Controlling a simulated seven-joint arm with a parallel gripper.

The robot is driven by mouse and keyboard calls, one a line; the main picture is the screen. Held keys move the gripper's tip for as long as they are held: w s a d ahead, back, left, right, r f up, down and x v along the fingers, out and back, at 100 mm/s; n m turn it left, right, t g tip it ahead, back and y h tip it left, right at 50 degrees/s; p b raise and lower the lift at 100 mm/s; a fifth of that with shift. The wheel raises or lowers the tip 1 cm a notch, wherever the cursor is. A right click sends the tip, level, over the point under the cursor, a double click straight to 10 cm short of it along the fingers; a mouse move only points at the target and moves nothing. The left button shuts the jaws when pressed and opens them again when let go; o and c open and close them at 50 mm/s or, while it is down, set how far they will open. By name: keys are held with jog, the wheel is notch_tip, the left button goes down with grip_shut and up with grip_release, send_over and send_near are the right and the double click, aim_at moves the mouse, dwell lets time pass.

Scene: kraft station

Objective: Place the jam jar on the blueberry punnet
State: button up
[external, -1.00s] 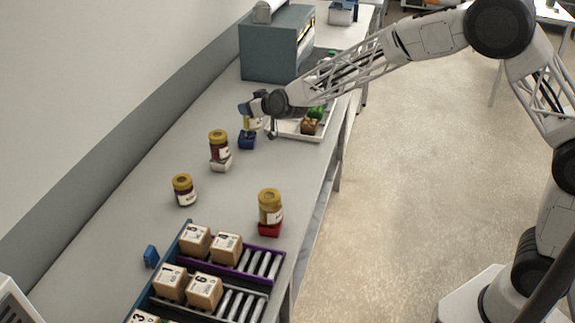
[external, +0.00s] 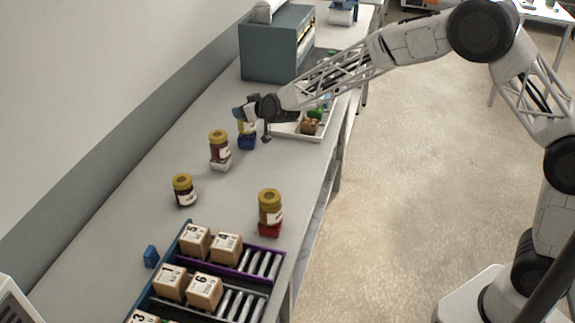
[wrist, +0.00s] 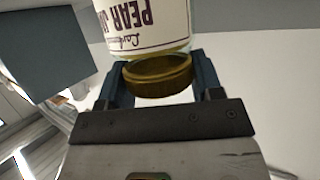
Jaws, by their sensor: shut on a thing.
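My gripper (external: 251,110) is shut on a jam jar (external: 247,127) at the far part of the long table. The wrist view shows my gripper (wrist: 160,80) with its two fingers either side of the jar's gold lid. In that view the jar (wrist: 143,25) has a pale label reading "PEAR JAM". The blue punnet (external: 247,143) is directly below the held jar. The jar looks upright and very close to the punnet; I cannot tell whether they touch. My gripper partly covers the jar in the external view.
Jars stand on a white punnet (external: 220,165) and a red punnet (external: 269,229); another jar (external: 184,190) stands on the table. A white tray (external: 300,136) of food is just right of my gripper. A grey-blue machine (external: 272,48) is behind. Boxes sit on rollers in front.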

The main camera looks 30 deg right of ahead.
jog(key=shift+f, duration=0.65)
jog(key=shift+f, duration=0.1)
jog(key=o, duration=1.1)
jog(key=shift+f, duration=0.1)
jog(key=shift+v, duration=6)
